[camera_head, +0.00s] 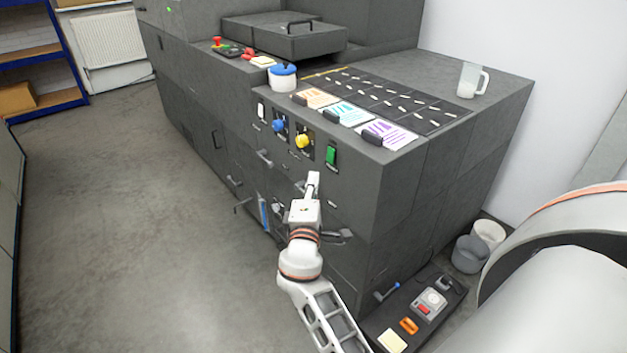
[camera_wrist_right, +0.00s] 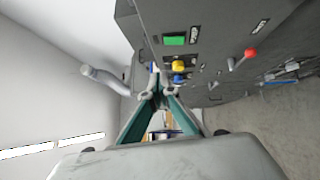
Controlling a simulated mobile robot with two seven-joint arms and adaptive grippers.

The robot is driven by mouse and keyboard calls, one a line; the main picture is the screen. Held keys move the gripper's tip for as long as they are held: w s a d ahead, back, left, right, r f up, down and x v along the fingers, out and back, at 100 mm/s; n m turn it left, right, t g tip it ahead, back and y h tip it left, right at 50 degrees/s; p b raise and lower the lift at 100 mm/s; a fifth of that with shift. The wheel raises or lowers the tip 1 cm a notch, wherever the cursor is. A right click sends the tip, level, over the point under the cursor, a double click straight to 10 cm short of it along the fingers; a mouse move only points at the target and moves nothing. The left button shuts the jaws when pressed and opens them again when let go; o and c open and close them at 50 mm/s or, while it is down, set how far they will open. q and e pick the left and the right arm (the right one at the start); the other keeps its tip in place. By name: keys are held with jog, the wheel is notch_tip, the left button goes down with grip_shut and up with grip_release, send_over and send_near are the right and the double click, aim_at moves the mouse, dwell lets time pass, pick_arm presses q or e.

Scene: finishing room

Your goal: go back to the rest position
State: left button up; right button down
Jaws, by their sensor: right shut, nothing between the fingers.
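My right gripper (camera_head: 313,178) is in front of the dark grey machine's front panel (camera_head: 350,215), below the yellow knob (camera_head: 302,140) and the green switch (camera_head: 331,155). In the right wrist view its two teal fingers come together at the tips (camera_wrist_right: 158,88), shut with nothing between them. In that view the green switch (camera_wrist_right: 174,40) and yellow knob (camera_wrist_right: 179,66) are ahead of the fingers. I cannot tell how far the tips are from the panel. My left gripper is not in view.
The machine's top holds a blue-lidded pot (camera_head: 284,78), several coloured cards and a clear jug (camera_head: 470,80). Handles jut from its front. A dark mat (camera_head: 455,300) with small items lies low at the right, beside grey and white bins. The floor (camera_head: 130,220) at the left is clear.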

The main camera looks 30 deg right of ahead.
jog(key=s+a+f+m+g+y, duration=0.1)
jog(key=s+a+f+y, duration=0.25)
jog(key=f, duration=0.55)
jog(key=s+a+f+y, duration=0.3)
jog(key=s+f+y, duration=0.1)
jog(key=f, duration=0.5)
jog(key=s+a+f+m+g+y, duration=0.1)
jog(key=s+a+f+m+y, duration=0.1)
jog(key=s, duration=0.4)
jog(key=s+a+f+m+g+y, duration=0.1)
jog(key=s+a+f+m+y, duration=0.1)
jog(key=s+a+f, duration=0.3)
jog(key=s+a+f+m+g+y, duration=0.1)
jog(key=s+a+f+y, duration=0.2)
jog(key=s, duration=0.4)
jog(key=shift+s+a+f+m, duration=0.15)
jog(key=shift+a+f+m, duration=0.25)
jog(key=shift+a+f, duration=0.3)
